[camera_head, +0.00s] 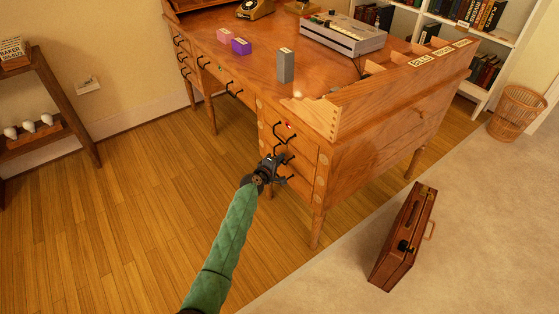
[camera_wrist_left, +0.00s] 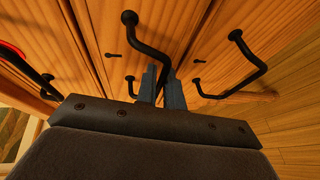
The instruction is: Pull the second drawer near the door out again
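The wooden desk (camera_head: 370,150) has a right pedestal with a stack of drawers, each with a black bent handle. The drawers look closed; a small gap is hard to judge. My left gripper (camera_head: 270,163) is at the middle handle of this stack. In the left wrist view, that handle (camera_wrist_left: 148,39) runs between the two close fingers (camera_wrist_left: 161,88), which appear shut on it. The handle of the drawer below (camera_wrist_left: 257,66) is free at the right. The top drawer's handle (camera_head: 283,137) is above my gripper. My right gripper is not in view. No door shows.
A brown briefcase (camera_head: 400,240) stands on the carpet right of the desk. The wooden floor (camera_head: 130,210) in front is clear. A grey block (camera_head: 286,66), purple box (camera_head: 241,46) and recorder (camera_head: 345,34) are on the desktop. A wicker basket (camera_head: 517,113) stands far right.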

